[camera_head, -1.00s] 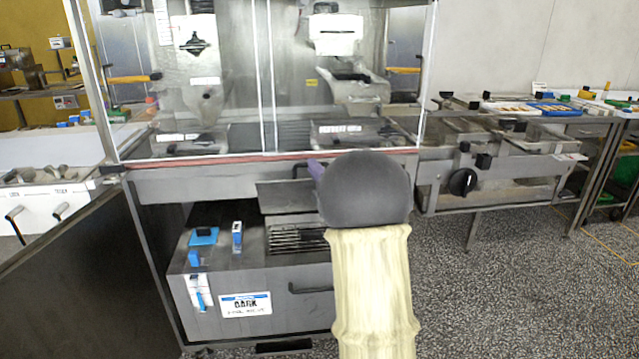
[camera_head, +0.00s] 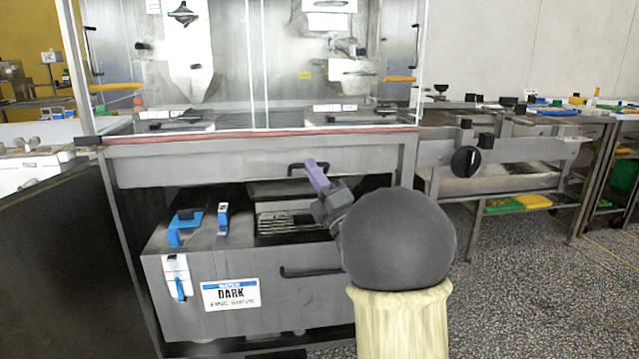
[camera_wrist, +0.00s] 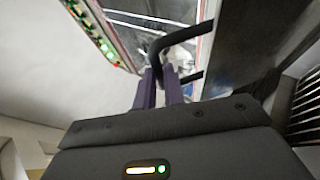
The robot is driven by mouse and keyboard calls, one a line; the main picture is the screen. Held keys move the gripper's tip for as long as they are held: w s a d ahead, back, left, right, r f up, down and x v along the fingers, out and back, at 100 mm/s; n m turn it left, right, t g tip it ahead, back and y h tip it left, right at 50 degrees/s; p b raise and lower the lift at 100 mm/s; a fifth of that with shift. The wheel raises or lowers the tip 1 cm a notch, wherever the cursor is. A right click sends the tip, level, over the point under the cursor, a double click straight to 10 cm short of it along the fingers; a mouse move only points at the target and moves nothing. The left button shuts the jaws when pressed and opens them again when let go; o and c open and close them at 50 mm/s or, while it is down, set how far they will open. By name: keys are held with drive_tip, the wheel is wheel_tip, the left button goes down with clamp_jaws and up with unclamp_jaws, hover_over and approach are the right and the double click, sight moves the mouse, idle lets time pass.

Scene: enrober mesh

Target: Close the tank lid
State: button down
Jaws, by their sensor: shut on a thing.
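The grey tank (camera_head: 160,262) with the DARK label sits low in the machine frame. Its slatted opening (camera_head: 285,222) is uncovered. The grey tank lid (camera_head: 275,188) stands raised behind the opening, its upper part hard to tell from the crossbeam. A black bar handle (camera_head: 296,167) shows at its top. My gripper (camera_head: 312,165), with purple fingers, is at the right end of this handle. In the wrist view, my gripper (camera_wrist: 159,80) is shut on the black handle (camera_wrist: 180,36). My wrist and arm hide the tank's right part.
Blue clips (camera_head: 186,220) sit on the tank's left top. A clear guard with a red lower edge (camera_head: 270,133) is above the crossbeam. A dark panel (camera_head: 60,250) stands at left. A bench with a black knob (camera_head: 465,161) is at right; the speckled floor below it is open.

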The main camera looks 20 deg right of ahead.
drive_tip(key=s+f+b, duration=0.4)
drive_tip(key=f+b, duration=0.6)
drive_tip(key=b, duration=0.4)
drive_tip(key=shift+a+f, duration=0.3)
drive_tip(key=shift+a, duration=0.15)
drive_tip(key=c, duration=1.5)
unclamp_jaws()
drive_tip(key=b+v, duration=0.1)
drive_tip(key=v, duration=1.6)
drive_tip(key=shift+f, duration=0.3)
